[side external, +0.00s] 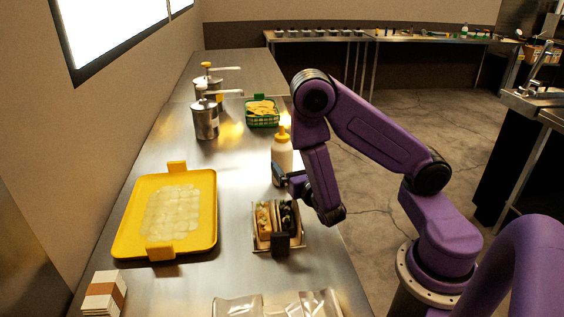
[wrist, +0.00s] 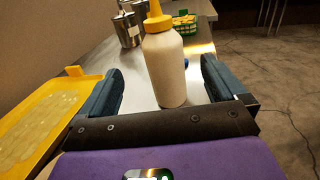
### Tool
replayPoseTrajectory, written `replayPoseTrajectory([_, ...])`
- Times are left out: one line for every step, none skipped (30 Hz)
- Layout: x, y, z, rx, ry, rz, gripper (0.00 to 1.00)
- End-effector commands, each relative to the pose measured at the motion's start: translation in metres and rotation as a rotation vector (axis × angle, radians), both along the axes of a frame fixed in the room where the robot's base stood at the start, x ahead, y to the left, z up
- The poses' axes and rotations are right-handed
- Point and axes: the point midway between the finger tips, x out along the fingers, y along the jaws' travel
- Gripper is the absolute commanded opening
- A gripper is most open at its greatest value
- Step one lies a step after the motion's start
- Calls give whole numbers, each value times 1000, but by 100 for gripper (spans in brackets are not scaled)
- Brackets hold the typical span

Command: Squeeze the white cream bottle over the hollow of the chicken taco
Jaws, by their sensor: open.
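The white cream bottle (side external: 282,160) with a yellow cap stands upright on the steel counter, behind the taco holder in the side view. In the wrist view the bottle (wrist: 165,68) stands between and beyond the fingers. My gripper (wrist: 160,85) is open, with a finger to each side of the bottle; contact with it does not show. In the side view my gripper (side external: 283,175) is low beside the bottle. Two filled tacos sit in a metal holder (side external: 262,249): a lighter one (side external: 264,222) at left and a dark one (side external: 288,218) at right. I cannot tell which is chicken.
A yellow tray (side external: 126,225) with pale tortillas lies to the left. Metal dispensers (side external: 205,120) and a green basket of chips (side external: 262,112) stand farther back. Clear plastic packs (side external: 275,306) and a small box (side external: 104,292) are at the front. Counter between tray and tacos is clear.

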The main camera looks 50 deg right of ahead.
Motion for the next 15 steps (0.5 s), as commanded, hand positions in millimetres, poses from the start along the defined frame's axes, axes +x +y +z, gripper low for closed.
replayPoseTrajectory([3,-2,0,0,0,-3,98])
replayPoseTrajectory([5,-4,0,-1,-1,-3,98])
replayPoseTrajectory([8,-5,0,-1,-1,-3,98])
replayPoseTrajectory([10,-7,0,-1,-1,-3,98])
replayPoseTrajectory([11,-7,0,-1,-1,-2,98])
replayPoseTrajectory([14,-9,0,-1,-1,-3,98])
replayPoseTrajectory([15,-11,0,-1,-1,-3,98])
replayPoseTrajectory([17,-12,0,0,0,-3,98])
replayPoseTrajectory([20,-13,0,0,0,-3,98])
replayPoseTrajectory([22,-14,0,0,0,-2,98])
replayPoseTrajectory([24,-15,0,0,0,-3,98])
replayPoseTrajectory([26,-17,0,-1,-1,-3,98])
replayPoseTrajectory([28,-18,0,-1,-1,-2,98])
replayPoseTrajectory([30,-19,0,-1,-1,-4,98])
replayPoseTrajectory([32,-20,0,0,-1,-2,98])
